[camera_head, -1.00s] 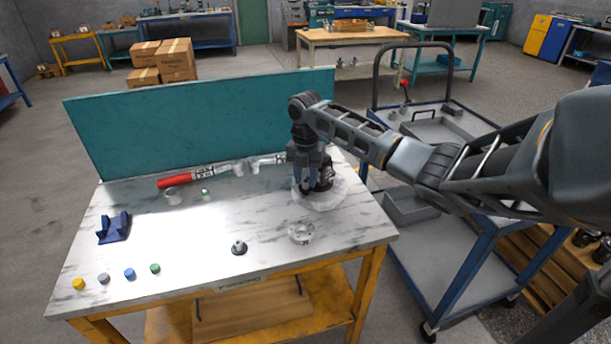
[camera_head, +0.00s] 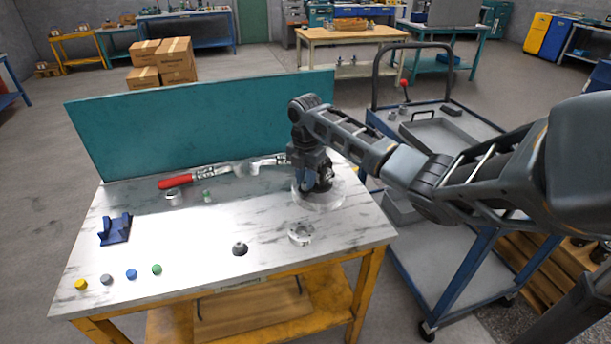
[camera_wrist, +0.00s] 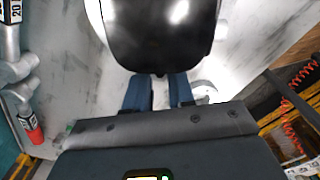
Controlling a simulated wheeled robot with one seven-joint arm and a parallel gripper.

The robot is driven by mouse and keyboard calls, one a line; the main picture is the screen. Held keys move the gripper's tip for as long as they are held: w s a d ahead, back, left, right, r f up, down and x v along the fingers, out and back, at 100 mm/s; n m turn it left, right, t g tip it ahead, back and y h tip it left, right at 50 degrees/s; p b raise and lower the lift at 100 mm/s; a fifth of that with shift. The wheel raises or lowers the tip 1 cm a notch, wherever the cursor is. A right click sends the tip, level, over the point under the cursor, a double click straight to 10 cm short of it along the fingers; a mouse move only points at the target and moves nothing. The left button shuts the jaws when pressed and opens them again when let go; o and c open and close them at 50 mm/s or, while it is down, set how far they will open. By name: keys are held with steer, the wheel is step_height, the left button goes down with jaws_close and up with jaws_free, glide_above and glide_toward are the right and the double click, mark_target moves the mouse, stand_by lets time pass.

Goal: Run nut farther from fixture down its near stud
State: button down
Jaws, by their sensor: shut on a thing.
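My gripper (camera_head: 312,187) points down beside a dark rounded body (camera_head: 325,180) at the back right of the bench. The dark body (camera_wrist: 160,30) fills the top of the wrist view and hides my fingertips. My two blue fingers (camera_wrist: 160,88) stand a small gap apart. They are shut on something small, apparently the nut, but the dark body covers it. I cannot make out the studs or the other nut. A blue cradle-like fixture (camera_head: 115,229) stands at the left of the bench, far from my gripper.
A clear round dish (camera_head: 318,203) lies under my gripper. A red-handled clamp (camera_head: 175,181) lies along the teal back panel (camera_head: 200,123). A metal ring (camera_head: 300,234), a dark knob (camera_head: 240,248) and several coloured caps (camera_head: 131,274) sit in front.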

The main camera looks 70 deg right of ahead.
steer(key=m, duration=0.2)
steer(key=shift+m, duration=0.3)
steer(key=shift+a+f+m, duration=0.1)
steer(key=shift+m, duration=0.7)
steer(key=m, duration=0.3)
steer(key=c, duration=1.2)
jaws_free()
